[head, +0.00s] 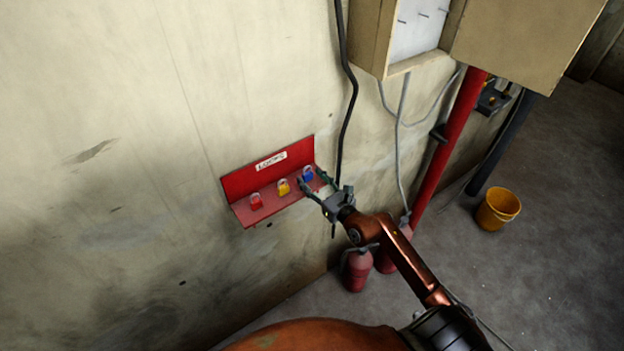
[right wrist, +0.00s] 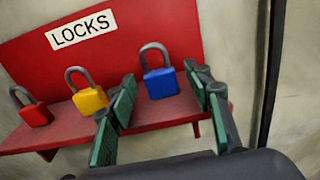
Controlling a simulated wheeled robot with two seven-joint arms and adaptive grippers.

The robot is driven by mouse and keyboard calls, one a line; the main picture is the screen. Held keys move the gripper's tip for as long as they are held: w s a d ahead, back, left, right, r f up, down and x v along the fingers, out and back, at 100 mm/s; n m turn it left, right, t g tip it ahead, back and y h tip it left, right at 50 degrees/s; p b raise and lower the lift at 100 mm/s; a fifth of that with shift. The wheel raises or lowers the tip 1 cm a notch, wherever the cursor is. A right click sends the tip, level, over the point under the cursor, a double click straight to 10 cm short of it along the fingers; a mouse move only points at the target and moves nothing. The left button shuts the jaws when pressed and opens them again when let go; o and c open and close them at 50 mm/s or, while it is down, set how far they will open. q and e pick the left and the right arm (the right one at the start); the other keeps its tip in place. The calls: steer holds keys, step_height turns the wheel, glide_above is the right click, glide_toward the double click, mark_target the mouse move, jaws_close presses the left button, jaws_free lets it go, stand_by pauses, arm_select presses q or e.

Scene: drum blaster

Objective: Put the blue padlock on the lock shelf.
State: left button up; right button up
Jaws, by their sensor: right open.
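The blue padlock (head: 307,174) stands upright on the red lock shelf (head: 282,200), near its right end. It also shows in the right wrist view (right wrist: 161,82), resting on the shelf surface (right wrist: 150,116) with its shackle up. My right gripper (head: 314,180) is open at the shelf's right end. In the right wrist view its two green-padded fingers (right wrist: 160,95) are spread, with the blue padlock between and just beyond their tips. I see no contact between the fingers and the padlock. My left gripper is not in view.
A yellow padlock (right wrist: 90,100) stands left of the blue one, close to the left finger. A red padlock (right wrist: 36,114) is further left. A black cable (head: 349,85) runs down the wall by the shelf. Red extinguishers (head: 357,272) and a yellow bucket (head: 497,209) stand on the floor.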

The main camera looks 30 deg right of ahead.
steer(key=shift+r, duration=0.1)
steer(key=s+d+b, duration=0.1)
steer(key=s+b, duration=0.2)
steer(key=s, duration=0.9)
steer(key=shift+r, duration=0.35)
steer(key=shift+f, duration=0.1)
